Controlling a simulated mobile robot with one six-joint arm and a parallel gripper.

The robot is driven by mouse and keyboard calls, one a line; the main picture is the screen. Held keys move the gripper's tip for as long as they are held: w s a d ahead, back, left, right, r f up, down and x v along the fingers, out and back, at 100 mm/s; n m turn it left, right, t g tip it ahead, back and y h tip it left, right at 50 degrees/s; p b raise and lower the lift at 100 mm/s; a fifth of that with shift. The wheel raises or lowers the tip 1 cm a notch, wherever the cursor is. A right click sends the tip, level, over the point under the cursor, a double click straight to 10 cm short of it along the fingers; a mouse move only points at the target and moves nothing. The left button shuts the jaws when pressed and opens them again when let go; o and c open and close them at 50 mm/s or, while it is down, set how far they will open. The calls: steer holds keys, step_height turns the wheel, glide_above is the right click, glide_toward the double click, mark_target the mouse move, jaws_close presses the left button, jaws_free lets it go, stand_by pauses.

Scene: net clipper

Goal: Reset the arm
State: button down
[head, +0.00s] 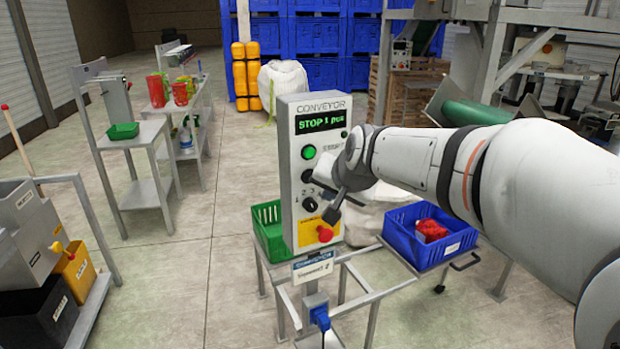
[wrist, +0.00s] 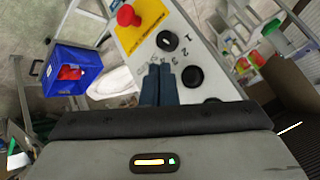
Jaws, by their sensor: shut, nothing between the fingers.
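My arm reaches in from the right in the head view. My gripper (head: 333,214) is in front of the lower part of the grey conveyor control panel (head: 292,125). In the wrist view my gripper (wrist: 160,68) is shut, its two dark fingers together and nothing between them, over the panel face (wrist: 200,45) by the printed numbers. I cannot tell whether the fingertips touch the panel. The panel has a lit green display (head: 325,121), a green button (head: 308,152), black knobs (head: 309,204) and a red emergency button (head: 324,233) on yellow. Part of the panel is hidden behind my gripper.
A green crate (head: 268,232) stands behind the panel at left. A blue crate (head: 405,240) holding a red item (head: 430,230) is at right, under my arm. Metal side tables (head: 150,190) stand at left. The floor (head: 190,275) between them and the panel is clear.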

steer(key=s+d+f+n+g+h, duration=0.1)
steer(key=s+d+f, duration=0.3)
steer(key=s, duration=0.4)
steer(key=s+d+f+n+g+h, duration=0.1)
steer(key=s+d+f+g, duration=0.1)
steer(key=s+d+f, duration=0.2)
steer(key=s+d+f+g+h, duration=0.1)
steer(key=s+d+f, duration=0.3)
steer(key=s, duration=0.8)
steer(key=d+g, duration=0.1)
steer(key=d, duration=0.1)
steer(key=shift+s+d+n, duration=0.25)
steer(key=shift+d+n, duration=0.15)
steer(key=shift+r, duration=0.1)
